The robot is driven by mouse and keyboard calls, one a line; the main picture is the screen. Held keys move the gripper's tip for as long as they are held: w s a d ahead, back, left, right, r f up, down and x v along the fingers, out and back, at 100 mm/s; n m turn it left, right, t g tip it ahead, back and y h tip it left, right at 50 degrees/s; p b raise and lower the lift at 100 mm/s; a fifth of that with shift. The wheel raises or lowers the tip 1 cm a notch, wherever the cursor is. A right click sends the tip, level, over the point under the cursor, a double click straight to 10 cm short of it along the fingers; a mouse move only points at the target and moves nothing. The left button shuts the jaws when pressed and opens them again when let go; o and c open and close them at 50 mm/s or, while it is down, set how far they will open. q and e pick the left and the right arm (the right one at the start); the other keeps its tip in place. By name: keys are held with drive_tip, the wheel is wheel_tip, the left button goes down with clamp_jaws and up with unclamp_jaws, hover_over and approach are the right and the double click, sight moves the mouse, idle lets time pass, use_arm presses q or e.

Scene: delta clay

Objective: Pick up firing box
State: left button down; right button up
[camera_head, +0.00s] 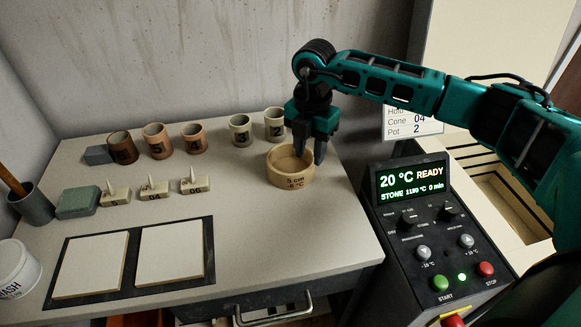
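The firing box appears to be the round, open, tan container (291,181) at the right of the table, with a "5 cm" label on its front. It stands upright on the tabletop. My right gripper (310,152) points down at the box's back right rim. Its two dark fingers are apart, one over the box's opening and one by the right side of the rim. Whether either finger touches the wall cannot be told. The far part of the rim is partly hidden by the fingers. My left gripper is not in view.
Numbered cups stand behind the box, the nearest being cup 2 (274,122). Small cone stands (155,188), a green block (78,202) and two white tiles (170,252) lie left. A kiln control panel (415,185) stands right, beside the open kiln (500,205). The table's front right is clear.

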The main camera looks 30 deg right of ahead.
sight(310, 166)
drive_tip(key=shift+s+f, duration=0.1)
drive_tip(key=shift+f, duration=2.65)
drive_tip(key=shift+c, duration=0.3)
clamp_jaws()
drive_tip(key=shift+r, duration=0.1)
